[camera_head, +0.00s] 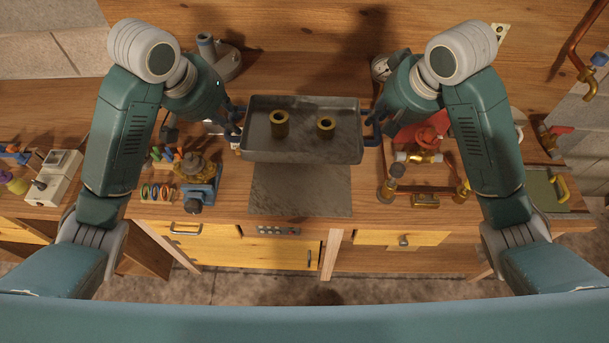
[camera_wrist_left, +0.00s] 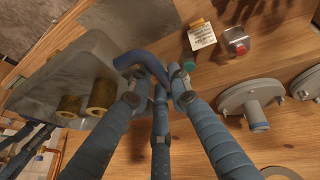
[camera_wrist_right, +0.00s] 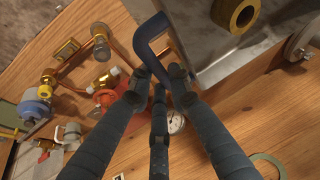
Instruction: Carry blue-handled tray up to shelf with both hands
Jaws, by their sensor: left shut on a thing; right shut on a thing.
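The grey metal tray (camera_head: 300,157) is in the middle of the head view, with two brass rings (camera_head: 280,124) (camera_head: 326,127) standing in it. It looks about level and seems held above the bench. My left gripper (camera_head: 237,122) is shut on its left blue handle, which shows in the left wrist view (camera_wrist_left: 143,61). My right gripper (camera_head: 374,121) is shut on its right blue handle, which shows in the right wrist view (camera_wrist_right: 149,36). The fingers partly hide both handles in the head view. I cannot make out the shelf for certain.
A dark grey slab (camera_head: 300,190) lies on the wooden bench in front of the tray. A blue clamp-like device (camera_head: 197,188) stands to the left. Brass and copper pipework (camera_head: 425,157) is to the right. A grey flanged stand (camera_head: 225,62) is behind my left forearm.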

